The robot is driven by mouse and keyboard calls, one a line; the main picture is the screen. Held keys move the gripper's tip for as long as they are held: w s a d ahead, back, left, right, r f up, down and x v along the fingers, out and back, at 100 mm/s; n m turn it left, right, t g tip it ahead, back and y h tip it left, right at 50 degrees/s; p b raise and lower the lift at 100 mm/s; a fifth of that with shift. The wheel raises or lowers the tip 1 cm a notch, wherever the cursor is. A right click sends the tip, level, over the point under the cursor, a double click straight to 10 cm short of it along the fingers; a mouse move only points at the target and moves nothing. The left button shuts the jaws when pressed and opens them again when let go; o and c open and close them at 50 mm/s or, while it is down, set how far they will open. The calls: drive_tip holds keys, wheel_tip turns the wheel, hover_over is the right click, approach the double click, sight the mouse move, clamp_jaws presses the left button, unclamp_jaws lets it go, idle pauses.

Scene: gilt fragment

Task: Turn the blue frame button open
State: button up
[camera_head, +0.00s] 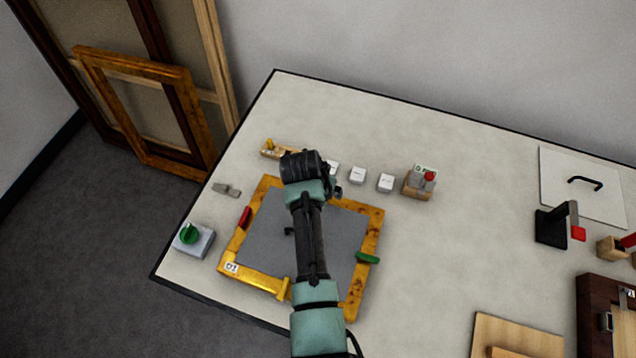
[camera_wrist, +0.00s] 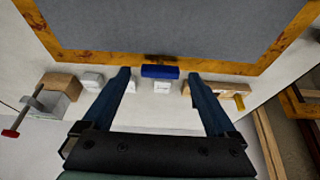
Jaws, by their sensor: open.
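The blue frame button (camera_wrist: 160,72) shows in the wrist view at the middle of one rail of the gilt frame (camera_wrist: 90,60). Its long side runs along that rail. A dark patch marks the rail beside it. My gripper (camera_wrist: 159,76) is open, its two dark blue fingers apart, with the button between the fingertips in the picture. I cannot tell whether they touch it. In the head view the gilt frame (camera_head: 373,232) lies on the table around a grey panel (camera_head: 262,236); my arm crosses it and hides the blue button.
The frame also bears a red button (camera_head: 245,216), a green button (camera_head: 368,258) and a yellow button (camera_head: 284,288). White blocks (camera_head: 358,175) and a wooden block with a red-tipped clamp (camera_head: 419,184) stand behind the frame. A green knob box (camera_head: 193,238) stands left.

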drive_tip(key=v, duration=1.2)
drive_tip(key=shift+s+r+b, duration=0.15)
drive_tip(key=shift+r+b, duration=0.2)
drive_tip(key=shift+b, duration=0.05)
drive_tip(key=shift+a, duration=0.1)
